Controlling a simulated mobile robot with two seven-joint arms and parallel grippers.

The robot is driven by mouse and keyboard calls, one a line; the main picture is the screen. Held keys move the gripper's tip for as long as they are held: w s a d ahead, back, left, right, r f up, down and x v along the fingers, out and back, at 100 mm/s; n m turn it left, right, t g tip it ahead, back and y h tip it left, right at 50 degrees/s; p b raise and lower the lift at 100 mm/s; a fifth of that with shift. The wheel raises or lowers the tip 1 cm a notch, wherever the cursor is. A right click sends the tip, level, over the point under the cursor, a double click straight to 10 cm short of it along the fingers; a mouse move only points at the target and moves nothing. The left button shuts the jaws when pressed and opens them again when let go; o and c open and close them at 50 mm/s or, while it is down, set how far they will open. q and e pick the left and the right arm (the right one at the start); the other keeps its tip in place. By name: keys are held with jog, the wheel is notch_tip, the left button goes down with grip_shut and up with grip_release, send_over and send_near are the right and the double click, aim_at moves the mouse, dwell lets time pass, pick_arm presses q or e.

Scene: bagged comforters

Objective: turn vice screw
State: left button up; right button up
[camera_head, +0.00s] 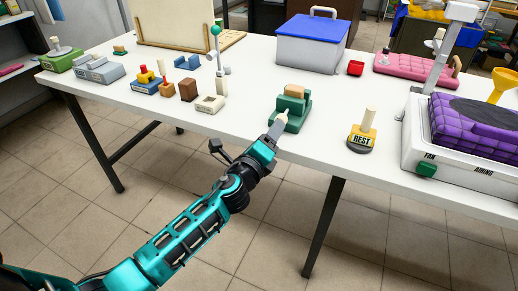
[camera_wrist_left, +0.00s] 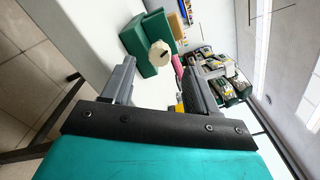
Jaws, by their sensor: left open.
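The green vice (camera_head: 297,106) stands near the table's front edge with a tan block (camera_head: 295,91) at its top. A cream screw knob (camera_head: 283,117) is on its near side. My left gripper (camera_head: 276,129) is just in front of the knob. In the left wrist view the gripper (camera_wrist_left: 160,84) is open, its two fingers apart. The knob (camera_wrist_left: 159,54) shows beyond the fingertips, roughly between them, with the green vice (camera_wrist_left: 135,38) behind it. No contact with the knob is visible. My right gripper is not in view.
A yellow "REST" block with a peg (camera_head: 362,137) stands right of the vice. A white tray with a purple quilted bag (camera_head: 480,122) is at the right. Several small fixtures are at the left.

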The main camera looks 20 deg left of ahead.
pick_arm(q)
jog(key=s, duration=0.7)
jog(key=shift+s, duration=0.15)
jog(key=shift+a, duration=0.1)
